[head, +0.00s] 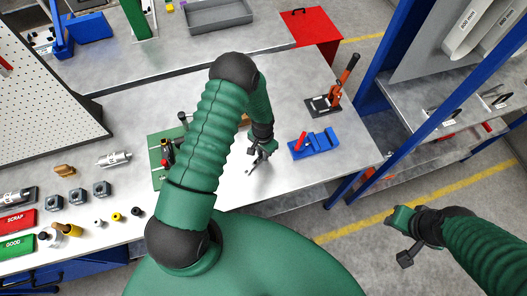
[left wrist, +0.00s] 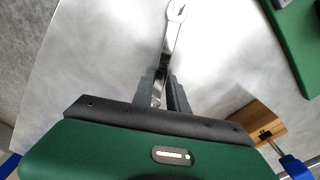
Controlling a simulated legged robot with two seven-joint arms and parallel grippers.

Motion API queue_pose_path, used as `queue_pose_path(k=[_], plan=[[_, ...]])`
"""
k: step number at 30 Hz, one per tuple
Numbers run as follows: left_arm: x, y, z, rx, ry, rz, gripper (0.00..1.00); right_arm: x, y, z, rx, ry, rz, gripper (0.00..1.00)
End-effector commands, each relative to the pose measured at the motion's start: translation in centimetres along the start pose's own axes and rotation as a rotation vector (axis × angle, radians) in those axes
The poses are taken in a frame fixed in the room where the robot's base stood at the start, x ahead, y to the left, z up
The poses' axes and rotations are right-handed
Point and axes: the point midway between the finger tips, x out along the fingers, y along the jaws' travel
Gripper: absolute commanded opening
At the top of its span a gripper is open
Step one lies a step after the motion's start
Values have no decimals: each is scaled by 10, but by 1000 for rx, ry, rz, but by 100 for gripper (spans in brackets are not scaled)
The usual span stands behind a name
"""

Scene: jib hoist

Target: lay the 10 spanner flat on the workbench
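The spanner (left wrist: 172,38) is a slim silver tool with an open jaw at its far end. In the left wrist view its shaft runs down between the two grey fingers of my left gripper (left wrist: 165,88), which are close together on it. In the head view my left gripper (head: 260,152) is low over the workbench (head: 290,98), and the spanner shows only as a small thin shape below it. I cannot tell whether the spanner touches the bench. Its size mark is not readable. My right gripper (head: 400,238) is off to the lower right, away from the bench; its finger gap is unclear.
A blue block holder (head: 316,145) with a red piece stands right of my left gripper. The bench behind my gripper has bare room.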

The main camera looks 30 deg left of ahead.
Motion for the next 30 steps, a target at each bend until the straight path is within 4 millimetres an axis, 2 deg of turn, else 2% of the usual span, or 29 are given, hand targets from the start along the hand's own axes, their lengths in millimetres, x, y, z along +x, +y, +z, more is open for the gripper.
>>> queue_pose_path(k=[1,4,13,17,20,30], plan=[[0,0,-1,0,0,0,27,0,0,0,0,0,0,36],[1,0,-2,0,-1,1,40,0,0,0,0,0,0,36],[0,0,0,0,1,0,40,0,0,0,0,0,0,36],[-12,0,-2,0,3,-1,40,4,0,1,0,0,0,36],[-33,-1,-3,0,5,-2,40,10,0,2,0,0,0,36],[-130,0,-6,-1,2,-2,40,28,0,7,0,0,0,36]])
